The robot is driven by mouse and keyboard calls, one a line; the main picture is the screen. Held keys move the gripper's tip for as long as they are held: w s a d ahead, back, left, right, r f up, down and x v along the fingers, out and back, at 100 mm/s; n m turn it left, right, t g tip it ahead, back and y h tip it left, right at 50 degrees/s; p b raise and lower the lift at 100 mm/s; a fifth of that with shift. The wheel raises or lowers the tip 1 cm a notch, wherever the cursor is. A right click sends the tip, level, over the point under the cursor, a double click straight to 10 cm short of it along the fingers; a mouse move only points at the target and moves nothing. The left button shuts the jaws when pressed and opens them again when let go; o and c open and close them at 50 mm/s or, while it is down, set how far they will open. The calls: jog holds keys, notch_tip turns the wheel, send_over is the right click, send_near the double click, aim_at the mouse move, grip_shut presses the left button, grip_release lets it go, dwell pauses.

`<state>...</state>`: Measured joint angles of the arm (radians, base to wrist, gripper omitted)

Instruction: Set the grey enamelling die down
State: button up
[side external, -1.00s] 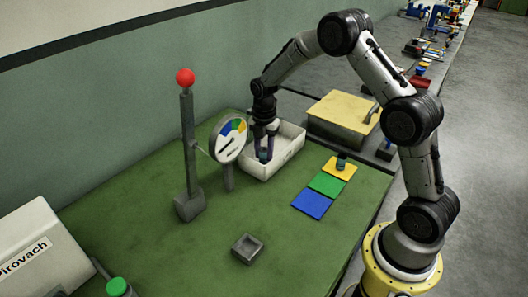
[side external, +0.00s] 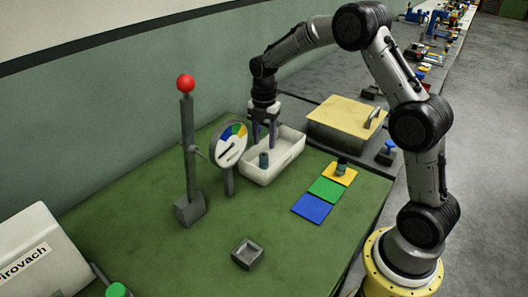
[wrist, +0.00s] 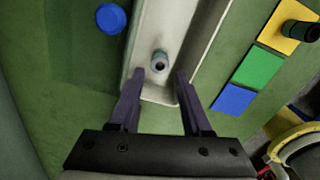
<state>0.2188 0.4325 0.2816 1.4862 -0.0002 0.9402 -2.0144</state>
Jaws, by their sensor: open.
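The grey enamelling die (side external: 263,160) stands upright, a small cylinder on the floor of the white tray (side external: 283,162). In the wrist view the die (wrist: 159,61) shows from above, near the tray's end. My gripper (side external: 264,141) is open and empty above the die. In the wrist view my gripper (wrist: 160,76) has a clear gap between its fingers, and the die lies just beyond their tips. A second dark cylinder (side external: 341,168) stands on the yellow square (side external: 340,178).
Green (side external: 326,189) and blue (side external: 312,209) squares lie in line with the yellow one. A gauge (side external: 230,145) and a red-knobbed post (side external: 188,150) stand left of the tray. A yellow-lidded box (side external: 345,115) is behind. The green bench has free room.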

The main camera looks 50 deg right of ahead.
aim_at(264, 155)
jog(key=s+a+r+m+t, duration=0.1)
jog(key=s+a+r+m, duration=0.2)
jog(key=s+r+m, duration=0.35)
jog(key=s+a+r+m+t, duration=0.2)
jog(key=s+a+r+m, duration=0.15)
jog(key=s+r, duration=0.5)
jog(key=s+a+m+t, duration=0.2)
jog(key=s+a+m, duration=0.1)
jog(key=s+m, duration=0.7)
jog(key=s, duration=0.4)
jog(key=shift+s+a+m+t, duration=0.3)
jog(key=shift+s+a, duration=0.05)
